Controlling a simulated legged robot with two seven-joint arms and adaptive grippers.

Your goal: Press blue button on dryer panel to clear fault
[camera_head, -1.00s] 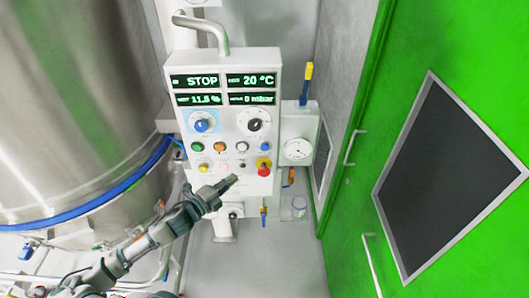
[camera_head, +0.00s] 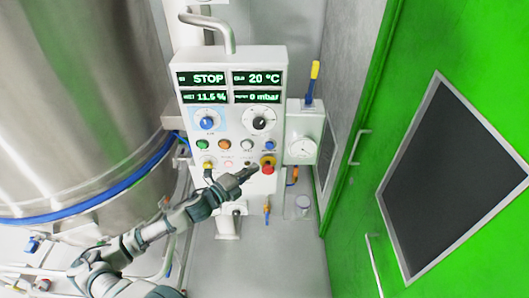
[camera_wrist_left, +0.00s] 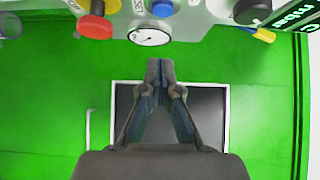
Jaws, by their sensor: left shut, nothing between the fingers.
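The dryer panel (camera_head: 230,119) is a white upright box with green-lit displays reading STOP, 20 °C, 11.5 % and 0 mbar. The small blue button (camera_head: 270,146) is at the right end of the upper button row, above the red emergency stop (camera_head: 268,167). My left gripper (camera_head: 254,170) is shut and empty, below and slightly left of the blue button, its tip close to the red stop in the picture. In the left wrist view the blue button (camera_wrist_left: 162,8) is at the top edge, above the shut left gripper (camera_wrist_left: 160,64). My right gripper is not in view.
A larger blue knob (camera_head: 207,123) and a black knob (camera_head: 259,123) sit above the button row. A gauge box (camera_head: 302,148) adjoins the panel's right side. A steel vessel (camera_head: 75,90) stands left, a green door (camera_head: 390,150) right.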

